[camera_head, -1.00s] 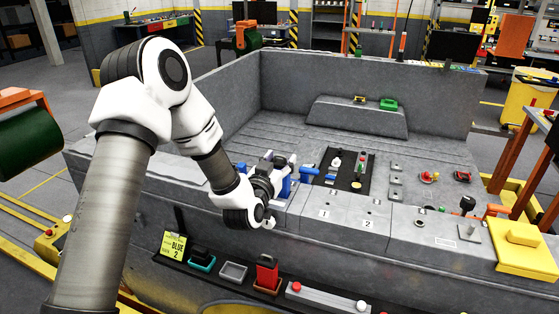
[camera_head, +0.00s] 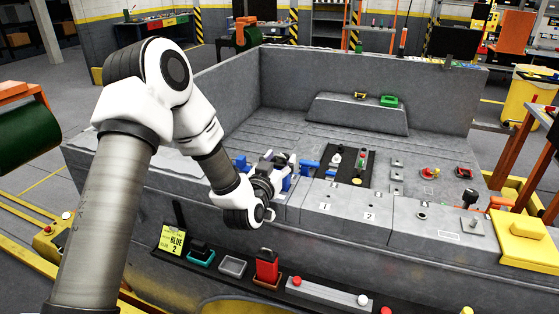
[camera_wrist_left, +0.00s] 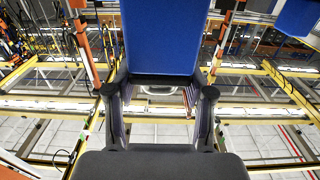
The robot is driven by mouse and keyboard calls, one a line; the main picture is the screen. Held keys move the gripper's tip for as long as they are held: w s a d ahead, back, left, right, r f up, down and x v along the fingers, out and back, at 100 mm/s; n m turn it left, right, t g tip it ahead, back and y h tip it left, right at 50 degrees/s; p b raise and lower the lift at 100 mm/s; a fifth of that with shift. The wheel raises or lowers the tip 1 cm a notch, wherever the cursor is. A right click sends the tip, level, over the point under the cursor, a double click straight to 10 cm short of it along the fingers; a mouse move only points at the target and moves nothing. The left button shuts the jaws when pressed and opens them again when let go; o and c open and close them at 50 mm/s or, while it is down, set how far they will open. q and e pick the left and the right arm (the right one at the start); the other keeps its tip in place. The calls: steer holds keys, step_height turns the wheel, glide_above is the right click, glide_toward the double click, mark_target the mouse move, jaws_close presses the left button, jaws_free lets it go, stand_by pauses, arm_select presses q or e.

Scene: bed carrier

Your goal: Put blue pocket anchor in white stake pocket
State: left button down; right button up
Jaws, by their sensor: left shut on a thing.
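My left gripper (camera_head: 274,178) is shut on a blue piece (camera_head: 288,183), which I take to be the blue pocket anchor, above the near left part of the grey bed. In the left wrist view a broad blue face (camera_wrist_left: 160,38) stands upright between the two fingertips (camera_wrist_left: 158,88). A pale-rimmed open pocket (camera_head: 232,267) sits on the dark ledge at the bed's front, below the gripper; I take it to be the white stake pocket. It looks empty. My right gripper is not in view.
A teal-rimmed pocket (camera_head: 201,257) with a black piece and a pocket with a red piece (camera_head: 266,265) flank the pale one. A yellow card (camera_head: 172,240) reads BLUE 2. Numbered grey blocks (camera_head: 345,212) and a black mat (camera_head: 350,172) lie to the right.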

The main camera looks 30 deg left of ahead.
arm_select(q)
steer(key=shift+c, duration=1.7)
jaws_free()
steer(key=v, duration=0.7)
steer(key=shift+s, duration=0.25)
steer(key=shift+d+f, duration=0.1)
